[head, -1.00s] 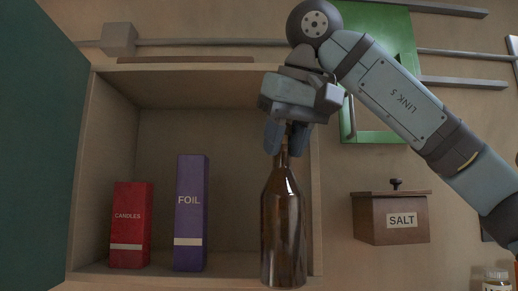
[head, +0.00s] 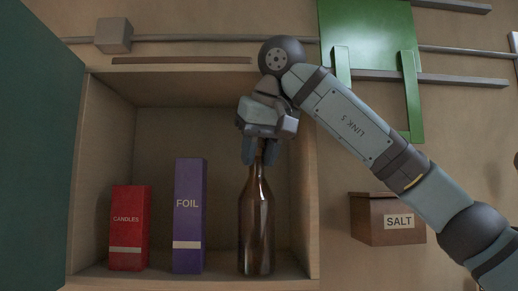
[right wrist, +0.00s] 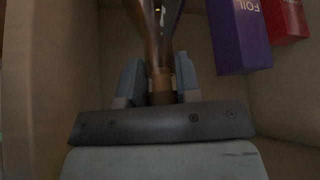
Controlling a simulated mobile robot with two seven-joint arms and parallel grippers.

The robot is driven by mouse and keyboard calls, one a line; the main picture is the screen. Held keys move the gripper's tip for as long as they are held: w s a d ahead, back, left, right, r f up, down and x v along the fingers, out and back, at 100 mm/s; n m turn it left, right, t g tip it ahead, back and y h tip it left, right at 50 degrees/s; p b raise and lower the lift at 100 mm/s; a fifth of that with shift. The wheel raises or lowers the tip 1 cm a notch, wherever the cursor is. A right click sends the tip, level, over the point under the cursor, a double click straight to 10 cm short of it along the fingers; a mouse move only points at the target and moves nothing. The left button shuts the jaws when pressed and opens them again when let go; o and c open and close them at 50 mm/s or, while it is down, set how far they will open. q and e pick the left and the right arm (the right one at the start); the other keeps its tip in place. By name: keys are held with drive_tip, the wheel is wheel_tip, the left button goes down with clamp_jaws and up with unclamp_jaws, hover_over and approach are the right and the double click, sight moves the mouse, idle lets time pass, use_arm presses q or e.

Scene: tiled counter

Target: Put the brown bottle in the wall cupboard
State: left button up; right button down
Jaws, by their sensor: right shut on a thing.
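The brown bottle (head: 257,222) is upright inside the open wall cupboard (head: 222,88), at the right of its compartment. Its base is at or just above the cupboard floor; I cannot tell whether it touches. My right gripper (head: 259,153) is shut on the bottle's neck from above. In the right wrist view the bottle (right wrist: 157,30) runs away from between the two fingers (right wrist: 160,85). The teal cupboard door (head: 38,150) stands open on the left. My left gripper is not in view.
A purple FOIL box (head: 188,220) and a red CANDLES box (head: 129,230) stand left of the bottle in the cupboard, with a gap between bottle and FOIL box. A wooden SALT box (head: 386,218) and a green rack (head: 368,40) are on the wall at right.

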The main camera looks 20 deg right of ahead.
drive_tip(key=shift+s+d, duration=0.1)
drive_tip(key=shift+f, duration=0.2)
drive_tip(key=c, duration=0.8)
unclamp_jaws()
drive_tip(key=shift+r, duration=0.15)
drive_tip(key=v, duration=0.4)
drive_tip(key=shift+s+r+b, duration=0.1)
drive_tip(key=shift+r+b, duration=0.2)
drive_tip(key=shift+b, duration=0.05)
drive_tip(key=s+b, duration=0.1)
drive_tip(key=s, duration=0.3)
drive_tip(key=s+d+b, duration=0.1)
drive_tip(key=s, duration=0.3)
drive_tip(key=s+b, duration=0.1)
drive_tip(key=s, duration=0.3)
drive_tip(key=shift+s+d+r, duration=0.1)
drive_tip(key=shift+d+r, duration=0.05)
